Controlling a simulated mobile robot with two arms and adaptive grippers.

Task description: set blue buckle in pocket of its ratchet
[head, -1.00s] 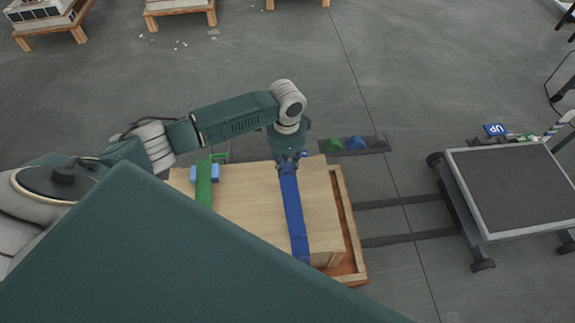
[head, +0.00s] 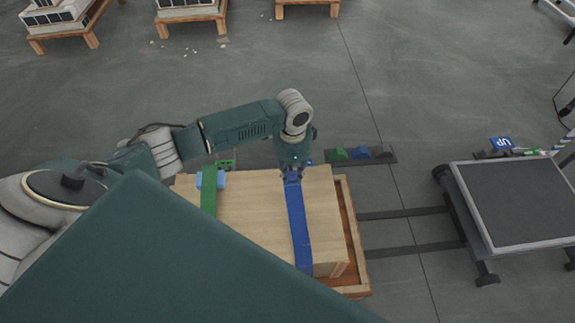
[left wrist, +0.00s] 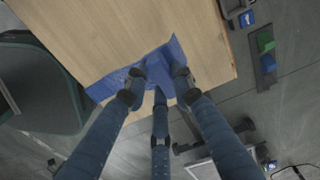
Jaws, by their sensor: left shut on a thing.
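My left gripper (head: 292,174) is shut at the far end of the blue strap (head: 299,225), which lies across the wooden crate (head: 255,215). In the left wrist view its fingers (left wrist: 160,85) close around blue material (left wrist: 120,82); the buckle itself cannot be told apart between them. A small blue part (head: 309,162), possibly the ratchet, shows just right of the gripper at the crate's far edge. A blue piece also shows beyond the crate edge in the left wrist view (left wrist: 247,18). Its pocket is not clear. My right gripper is not in view.
A green strap (head: 208,195) crosses the crate at left, beside a light blue block (head: 220,180) and a green part (head: 227,163). A dark strip (head: 390,155) with green and blue blocks lies on the floor behind. A grey-topped cart (head: 520,205) stands right.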

